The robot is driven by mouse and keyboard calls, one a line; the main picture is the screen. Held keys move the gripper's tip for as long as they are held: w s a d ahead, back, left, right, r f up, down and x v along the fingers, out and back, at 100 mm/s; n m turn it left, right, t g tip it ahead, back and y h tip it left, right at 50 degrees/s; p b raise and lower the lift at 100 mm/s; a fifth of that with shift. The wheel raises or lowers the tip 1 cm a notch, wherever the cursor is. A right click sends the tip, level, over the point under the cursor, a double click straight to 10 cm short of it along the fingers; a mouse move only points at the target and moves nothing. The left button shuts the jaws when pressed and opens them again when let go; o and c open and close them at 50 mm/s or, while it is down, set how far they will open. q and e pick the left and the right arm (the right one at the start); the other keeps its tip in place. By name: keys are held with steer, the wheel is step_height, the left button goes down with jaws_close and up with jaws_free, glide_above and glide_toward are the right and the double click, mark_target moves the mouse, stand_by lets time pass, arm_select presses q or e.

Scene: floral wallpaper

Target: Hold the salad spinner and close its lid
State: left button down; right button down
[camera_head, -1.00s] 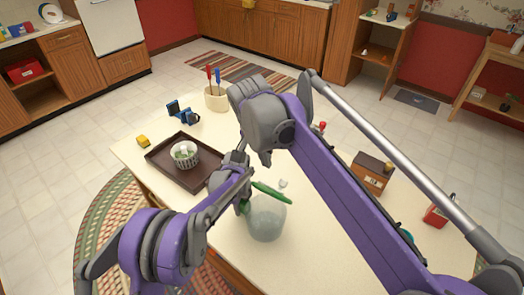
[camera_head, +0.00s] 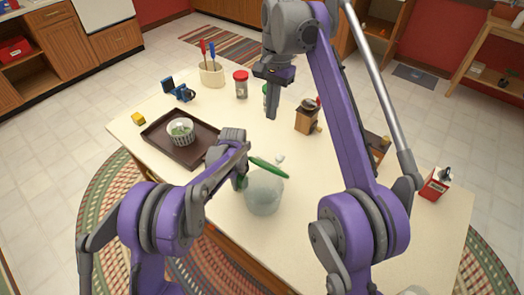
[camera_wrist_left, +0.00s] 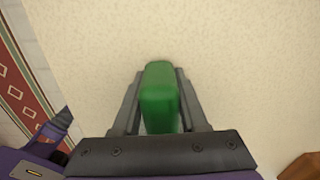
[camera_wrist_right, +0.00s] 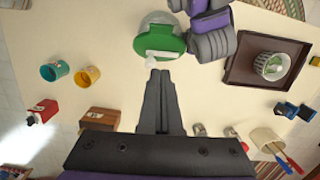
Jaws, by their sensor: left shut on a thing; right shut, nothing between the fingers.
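The salad spinner has a clear bowl (camera_head: 264,193) standing on the table near its front edge. Its green lid (camera_head: 268,167) is open, tilted up over the bowl's far side, with a white knob (camera_head: 280,158) facing away from the head. In the right wrist view the lid's top face (camera_wrist_right: 160,38) shows. My left gripper (camera_head: 241,177) is shut on the spinner's green handle (camera_wrist_left: 158,97) at the bowl's left side. My right gripper (camera_head: 271,114) is shut and empty, above the table beyond the lid and apart from it. The bowl's inside is unclear.
A brown tray (camera_head: 158,123) with a white basket (camera_head: 181,132) of greens lies left. Behind stand a utensil crock (camera_head: 211,74), a red-lidded jar (camera_head: 241,86) and a wooden grinder (camera_head: 307,118). A red box (camera_head: 435,184) stands right. Table between tray and grinder is mostly clear.

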glide_above(261, 163)
steer(key=w+d, duration=0.2)
steer(key=w, duration=0.1)
step_height(261, 163, down, 10)
steer(key=s+f, duration=0.1)
steer(key=s+a+f, duration=0.1)
steer(key=shift+s+a, duration=0.2)
steer(key=shift+s, duration=0.1)
steer(key=shift+s+a+f, duration=0.15)
arm_select(q)
steer(key=shift+s+r, duration=0.1)
steer(key=c, duration=1.6)
jaws_free()
arm_select(e)
steer(key=shift+t+h, duration=0.4)
steer(key=shift+t, duration=0.2)
steer(key=s+f, duration=0.1)
steer(key=s+a, duration=0.1)
steer(key=s+a+f, duration=0.1)
steer(key=shift+s+a+f, duration=0.25)
steer(key=shift+s+f, duration=0.1)
steer(key=shift+s, duration=0.05)
arm_select(q)
steer(key=c, duration=1.6)
jaws_free()
steer(key=c, duration=1.6)
jaws_free()
